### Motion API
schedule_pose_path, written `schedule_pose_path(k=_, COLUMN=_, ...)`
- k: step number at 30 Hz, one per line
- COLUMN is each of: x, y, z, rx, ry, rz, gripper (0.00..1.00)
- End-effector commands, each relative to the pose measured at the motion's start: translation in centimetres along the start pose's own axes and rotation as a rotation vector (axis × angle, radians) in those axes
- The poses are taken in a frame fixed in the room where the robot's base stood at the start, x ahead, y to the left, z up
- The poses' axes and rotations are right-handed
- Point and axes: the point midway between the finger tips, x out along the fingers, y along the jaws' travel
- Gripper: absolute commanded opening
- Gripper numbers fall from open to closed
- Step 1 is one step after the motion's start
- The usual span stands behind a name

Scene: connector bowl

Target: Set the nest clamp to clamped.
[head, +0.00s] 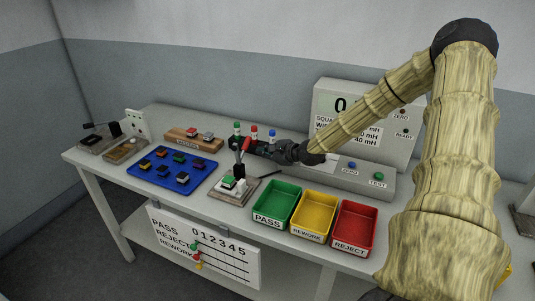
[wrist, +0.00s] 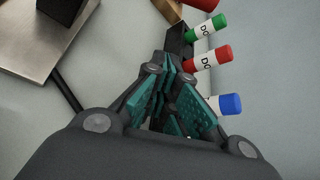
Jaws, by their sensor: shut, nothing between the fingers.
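The nest clamp (head: 240,171) stands on a small metal-plated fixture (head: 226,194) at the middle of the bench, holding a green-and-white connector part (head: 229,183) in its nest. Its lever with a red grip (head: 246,143) points up, slightly tilted. My gripper (head: 260,148) is shut and empty, just right of the red grip; contact cannot be told. In the wrist view the closed fingers (wrist: 172,65) lie near the marker holder, and the fixture plate (wrist: 22,45) shows at upper left. A red end at the top edge (wrist: 203,4) seems to be the lever's grip.
Green, red and blue markers (head: 254,132) stand behind my gripper. Green, yellow and red trays (head: 314,214) are right of the fixture. A blue mat (head: 180,186) with several connectors lies left. A grey tester with buttons (head: 372,178) stands at the right.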

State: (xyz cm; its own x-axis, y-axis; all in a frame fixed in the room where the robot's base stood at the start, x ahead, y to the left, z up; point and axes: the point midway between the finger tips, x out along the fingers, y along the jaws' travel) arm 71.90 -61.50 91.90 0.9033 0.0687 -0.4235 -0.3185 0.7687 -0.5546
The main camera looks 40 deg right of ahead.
Motion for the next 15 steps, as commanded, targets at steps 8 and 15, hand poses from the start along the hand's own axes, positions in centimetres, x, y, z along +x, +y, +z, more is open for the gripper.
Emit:
schedule_pose_path(k=8, x=0.9, y=-0.1, z=1.2, rx=-0.002, ry=-0.002, rz=0.001, gripper=0.00)
schedule_pose_path(k=15, x=0.2, y=0.0, z=3.2, rx=-0.002, ry=0.000, rz=0.000, gripper=0.00)
